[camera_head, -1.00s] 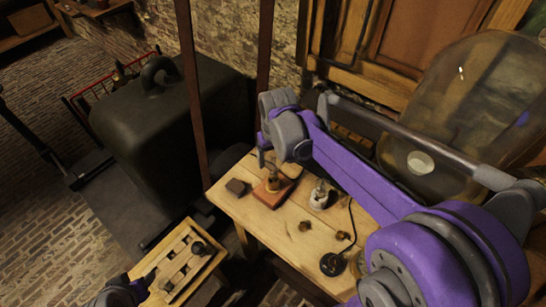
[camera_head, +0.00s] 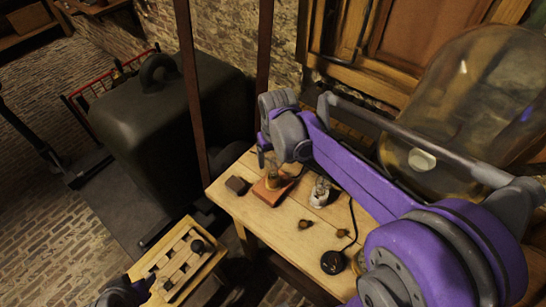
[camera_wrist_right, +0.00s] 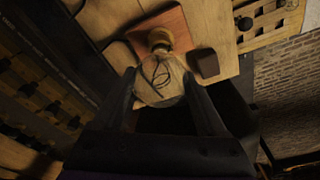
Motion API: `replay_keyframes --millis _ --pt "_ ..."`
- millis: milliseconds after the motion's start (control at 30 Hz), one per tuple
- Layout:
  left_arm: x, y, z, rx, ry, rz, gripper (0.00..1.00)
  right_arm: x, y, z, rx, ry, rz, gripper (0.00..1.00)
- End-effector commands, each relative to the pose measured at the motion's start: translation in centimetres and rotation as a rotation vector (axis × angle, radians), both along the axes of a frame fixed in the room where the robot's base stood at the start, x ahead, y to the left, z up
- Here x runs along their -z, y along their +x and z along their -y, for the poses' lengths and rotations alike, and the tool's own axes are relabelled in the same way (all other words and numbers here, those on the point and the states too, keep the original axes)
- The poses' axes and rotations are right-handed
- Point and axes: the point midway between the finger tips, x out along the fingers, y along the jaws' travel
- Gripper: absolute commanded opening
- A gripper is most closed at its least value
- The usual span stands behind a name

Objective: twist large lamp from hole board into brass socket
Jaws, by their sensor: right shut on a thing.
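The large lamp (camera_wrist_right: 158,84) is a clear glass bulb with a dark looped filament. My right gripper (camera_wrist_right: 160,102) is shut on its glass. The lamp's base end meets the brass socket (camera_wrist_right: 160,40); how far in it sits, I cannot tell. The socket stands on a red-brown wooden block (camera_wrist_right: 178,20), which also shows in the head view (camera_head: 272,193) below my right gripper (camera_head: 268,162). The hole board (camera_head: 190,284) is the pale slotted wooden board at lower left. My left gripper (camera_head: 140,288) is partly in view beside it, its jaws unclear.
A small dark block (camera_head: 237,185) lies left of the socket's block on the wooden table (camera_head: 240,212). A glass-and-metal piece (camera_head: 320,193), small brass pieces (camera_head: 305,224) and a black round part (camera_head: 332,262) stand to the right. A large glass jar (camera_head: 465,110) is behind my right arm.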

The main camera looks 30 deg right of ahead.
Motion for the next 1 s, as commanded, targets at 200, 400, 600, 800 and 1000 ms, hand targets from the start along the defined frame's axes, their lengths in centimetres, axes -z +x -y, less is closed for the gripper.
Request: replay_keyframes --millis 200,400,600,800,1000 --pt "0.46 -0.17 0.0 0.0 0.0 -0.003 0.5 0.55 0.0 -0.01 0.0 0.0 0.0 0.08" --pt "0.43 -0.16 0.0 0.0 0.0 -0.003 0.5 0.51 0.02 -0.01 0.0 0.0 0.0 0.08" --pt "0.53 -0.19 0.0 0.0 0.0 -0.004 0.5 0.62 0.02 -0.01 0.0 0.0 0.0 0.08" --pt "0.8 -0.29 0.0 0.0 0.0 -0.006 0.5 0.9 0.01 -0.01 0.0 0.0 0.0 0.08" --pt "0.76 -0.28 0.0 0.0 0.0 -0.005 0.5 0.88 0.01 -0.01 0.0 0.0 -0.001 0.08"
